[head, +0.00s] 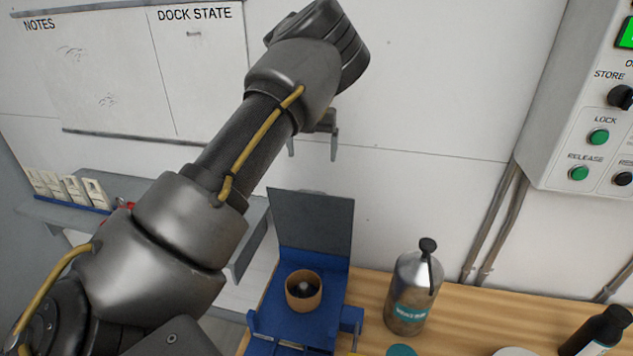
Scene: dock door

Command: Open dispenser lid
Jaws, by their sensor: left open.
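A blue dispenser (272,312) stands on the wooden bench at the bottom middle of the head view. A dark grey flat panel, which looks like its lid (312,222), stands nearly upright at its back, so the dispenser looks open. A tan roll (303,290) with a dark hollow middle sits inside it. My left gripper (313,148) is above and behind the lid in the picture, mostly hidden by my left wrist. Its two fingers point down, apart, with nothing seen between them. The fingers look clear of the lid. My right gripper is not in view.
A metal bottle (408,295) with a black top stands right of the dispenser. A dark bottle (597,333) is at the far right. A control box (590,100) with green buttons hangs upper right. A shelf (100,213) with white items is at left. A whiteboard (120,70) hangs behind.

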